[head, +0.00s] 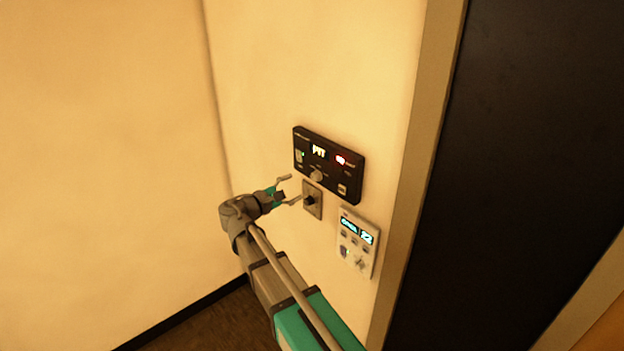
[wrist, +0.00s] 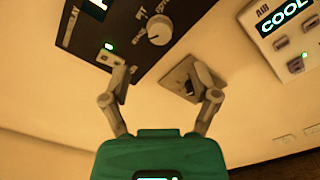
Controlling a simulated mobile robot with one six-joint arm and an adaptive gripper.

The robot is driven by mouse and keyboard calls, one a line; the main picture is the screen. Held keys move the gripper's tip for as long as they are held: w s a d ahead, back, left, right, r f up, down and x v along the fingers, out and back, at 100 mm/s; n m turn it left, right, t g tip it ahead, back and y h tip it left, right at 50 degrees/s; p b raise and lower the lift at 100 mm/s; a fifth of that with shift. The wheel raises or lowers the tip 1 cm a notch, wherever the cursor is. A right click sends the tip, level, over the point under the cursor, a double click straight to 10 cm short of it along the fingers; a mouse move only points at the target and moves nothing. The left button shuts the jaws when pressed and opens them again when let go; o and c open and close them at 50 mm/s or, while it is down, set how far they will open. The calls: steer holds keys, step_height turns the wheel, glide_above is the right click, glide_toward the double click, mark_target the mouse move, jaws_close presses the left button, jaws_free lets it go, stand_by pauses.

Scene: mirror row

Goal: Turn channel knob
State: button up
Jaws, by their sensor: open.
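The channel knob is a round light knob (head: 316,175) at the lower middle of a black wall panel (head: 346,172). It shows clearly in the wrist view (wrist: 159,30), beyond the fingertips and near the middle line of the gripper. My gripper (head: 287,190) is in front of the wall, to the left of the panel. In the wrist view its two fingers (wrist: 168,85) are spread with nothing between them. The knob is apart from both fingers. The panel's display shows lit letters, and a red light glows to its right.
A small metal plate with a dark knob or switch (head: 311,201) sits just below the panel, close to the right finger in the wrist view (wrist: 190,80). A white control unit (head: 357,243) with a lit display is lower right. A door frame (head: 420,160) stands to the right.

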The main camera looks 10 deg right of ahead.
mark_target(313, 178)
steer(key=shift+x, duration=3.9)
steer(key=shift+a, duration=0.1)
jaws_close()
steer(key=shift+m, duration=0.4)
steer(key=m, duration=1.1)
